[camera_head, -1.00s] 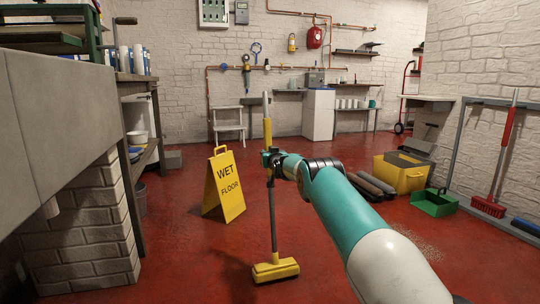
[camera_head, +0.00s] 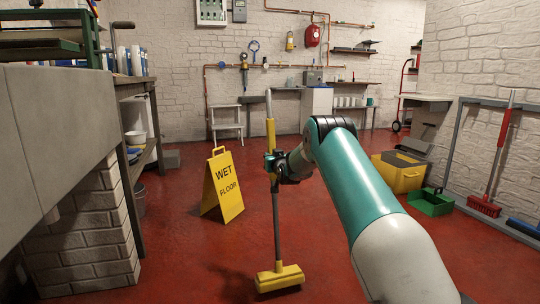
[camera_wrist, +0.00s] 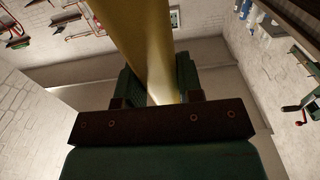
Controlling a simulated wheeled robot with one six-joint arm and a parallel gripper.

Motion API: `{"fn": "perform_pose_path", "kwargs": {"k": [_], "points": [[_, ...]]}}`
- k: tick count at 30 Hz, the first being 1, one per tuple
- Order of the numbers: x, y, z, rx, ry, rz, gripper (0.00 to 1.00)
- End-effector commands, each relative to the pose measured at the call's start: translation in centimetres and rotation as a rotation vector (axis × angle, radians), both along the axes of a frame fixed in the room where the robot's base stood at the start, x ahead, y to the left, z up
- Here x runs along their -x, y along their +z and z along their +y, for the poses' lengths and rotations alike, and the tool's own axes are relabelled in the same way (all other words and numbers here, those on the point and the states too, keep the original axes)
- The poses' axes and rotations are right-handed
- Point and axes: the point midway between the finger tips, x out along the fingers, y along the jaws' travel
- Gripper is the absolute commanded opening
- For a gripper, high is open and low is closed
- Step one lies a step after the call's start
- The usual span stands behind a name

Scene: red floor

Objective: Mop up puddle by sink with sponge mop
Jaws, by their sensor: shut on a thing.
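My gripper (camera_head: 273,166) is shut on the yellow grip of the sponge mop (camera_head: 276,215). The mop stands nearly upright, with its yellow head (camera_head: 279,278) low at or close to the red floor; I cannot tell if it touches. In the wrist view the yellow handle (camera_wrist: 150,45) runs between the two jaws (camera_wrist: 160,88). A dark, shiny, wet-looking patch (camera_head: 235,285) shows on the floor around the mop head, but its edges are unclear. The sink on the left (camera_head: 50,140) is only partly in view, if it is one.
A yellow wet-floor sign (camera_head: 222,186) stands left of the mop. A brick pier (camera_head: 85,235) and a shelf bench (camera_head: 140,165) line the left. A yellow bucket (camera_head: 398,172), a green dustpan (camera_head: 431,202) and a red broom (camera_head: 485,205) are at right. The middle floor is open.

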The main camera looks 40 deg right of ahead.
Motion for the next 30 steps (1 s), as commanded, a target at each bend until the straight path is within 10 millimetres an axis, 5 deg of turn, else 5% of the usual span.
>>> {"fn": "perform_pose_path", "kwargs": {"k": [9,17,30], "points": [[3.4,0.6,1.5,0.0,0.0,-0.003,0.0],[4.4,0.8,2.0,0.002,0.0,-0.005,0.0],[4.3,5.7,2.0,0.002,0.001,-0.005,0.0]]}}
